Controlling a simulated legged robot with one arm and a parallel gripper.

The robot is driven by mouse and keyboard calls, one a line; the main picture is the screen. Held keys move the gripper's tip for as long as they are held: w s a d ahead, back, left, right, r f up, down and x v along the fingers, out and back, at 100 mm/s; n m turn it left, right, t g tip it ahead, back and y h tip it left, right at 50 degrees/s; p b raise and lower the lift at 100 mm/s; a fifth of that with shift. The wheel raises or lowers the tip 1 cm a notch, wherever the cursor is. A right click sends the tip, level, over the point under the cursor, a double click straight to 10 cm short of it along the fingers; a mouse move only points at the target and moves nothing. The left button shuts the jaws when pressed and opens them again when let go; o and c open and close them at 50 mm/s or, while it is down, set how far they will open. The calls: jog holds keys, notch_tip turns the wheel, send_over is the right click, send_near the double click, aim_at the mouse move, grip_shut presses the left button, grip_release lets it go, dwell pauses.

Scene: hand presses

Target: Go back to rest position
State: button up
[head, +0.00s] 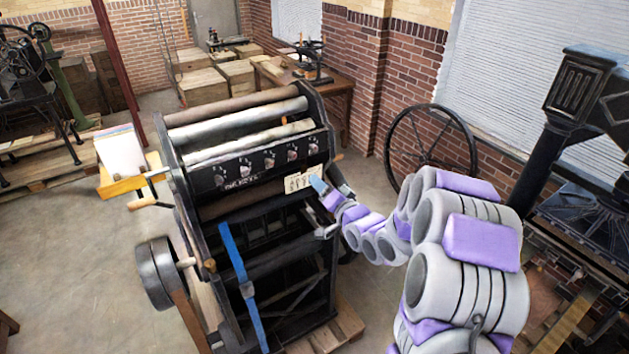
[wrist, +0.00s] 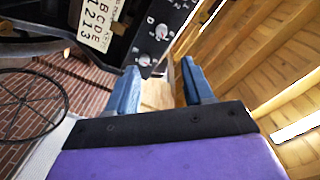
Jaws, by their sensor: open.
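My gripper (head: 318,186) is at the end of my grey and purple arm, close to the right end of the black press (head: 250,170) in the head view. In the wrist view my gripper (wrist: 158,84) shows two blue fingers spread apart with nothing between them. The press has a panel with several knobs (wrist: 161,31) and a white label plate with letters and digits (wrist: 101,22). The plate also shows in the head view (head: 298,181), just left of my fingers. I cannot tell whether a finger touches the press.
A large spoked wheel (head: 432,150) leans by the brick wall at right. A dark iron press (head: 575,130) stands at far right. A wooden table (head: 335,88) and crates (head: 203,86) are at the back. Open floor (head: 75,260) lies at left.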

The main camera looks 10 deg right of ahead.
jog(key=shift+v, duration=0.8)
jog(key=s+f+n+g+h+b, duration=0.25)
jog(key=s+f+g+b, duration=0.3)
jog(key=s, duration=0.35)
jog(key=s+f+n+g+h+b, duration=0.1)
jog(key=s+f+g+h+b, duration=0.2)
jog(key=s+f+g+b, duration=0.4)
jog(key=s+a+f+n+g+b, duration=0.1)
jog(key=s+g+b, duration=0.1)
jog(key=s, duration=0.8)
jog(key=s+a+f+n+g+b, duration=0.1)
jog(key=s+a+g+b, duration=0.1)
jog(key=s, duration=0.9)
jog(key=s+a+f+n+g+b, duration=0.1)
jog(key=s+a+g+b, duration=0.1)
jog(key=s, duration=0.9)
jog(key=shift+a+f+b, duration=0.25)
jog(key=shift+f+b, duration=0.05)
jog(key=shift+b, duration=0.2)
